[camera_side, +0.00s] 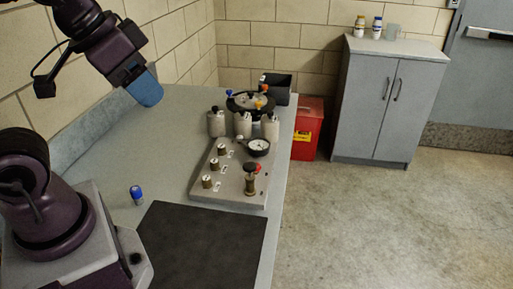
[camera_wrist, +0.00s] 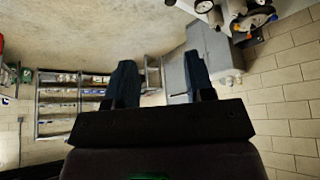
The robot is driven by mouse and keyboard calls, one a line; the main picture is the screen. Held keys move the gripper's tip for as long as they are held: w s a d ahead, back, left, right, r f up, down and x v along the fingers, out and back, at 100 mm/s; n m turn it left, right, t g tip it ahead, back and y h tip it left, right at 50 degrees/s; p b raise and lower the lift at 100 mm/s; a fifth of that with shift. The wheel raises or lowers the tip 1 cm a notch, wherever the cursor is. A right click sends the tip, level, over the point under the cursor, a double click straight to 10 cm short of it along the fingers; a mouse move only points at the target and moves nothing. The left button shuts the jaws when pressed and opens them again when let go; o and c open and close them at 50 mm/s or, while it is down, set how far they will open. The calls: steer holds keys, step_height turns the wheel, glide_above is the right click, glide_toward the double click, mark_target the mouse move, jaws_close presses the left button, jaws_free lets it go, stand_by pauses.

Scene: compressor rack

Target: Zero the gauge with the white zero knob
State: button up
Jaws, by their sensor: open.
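The gauge (camera_side: 258,147) has a round white face with a dark rim and sits on a grey panel (camera_side: 228,196) on the bench. Several small knobs stand on the panel: brass ones with pale tops along its left side (camera_side: 207,181), and a brass post with a dark top (camera_side: 250,180) beside a red knob (camera_side: 257,168). I cannot tell which is the white zero knob. My gripper (camera_side: 148,92) is high above the bench, left of and apart from the panel. In the wrist view my gripper (camera_wrist: 158,85) has its two fingers apart with nothing between them.
Grey canisters (camera_side: 242,124) and a round dark manifold (camera_side: 250,103) stand behind the panel. A blue-topped vial (camera_side: 137,195) and a black mat (camera_side: 200,240) are on the near bench. A red bin (camera_side: 307,128) and a grey cabinet (camera_side: 375,105) stand beyond.

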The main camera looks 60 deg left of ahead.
steer(key=w+a+f+n+g, duration=0.1)
steer(key=w+a+f+g, duration=0.1)
steer(key=a+f, duration=0.15)
steer(key=n+y, duration=0.2)
steer(key=n, duration=0.1)
glide_toward(239, 136)
steer(key=shift+t, duration=0.3)
steer(key=x, duration=0.8)
steer(key=shift+s+f, duration=0.1)
steer(key=shift+f, duration=0.35)
jaws_close()
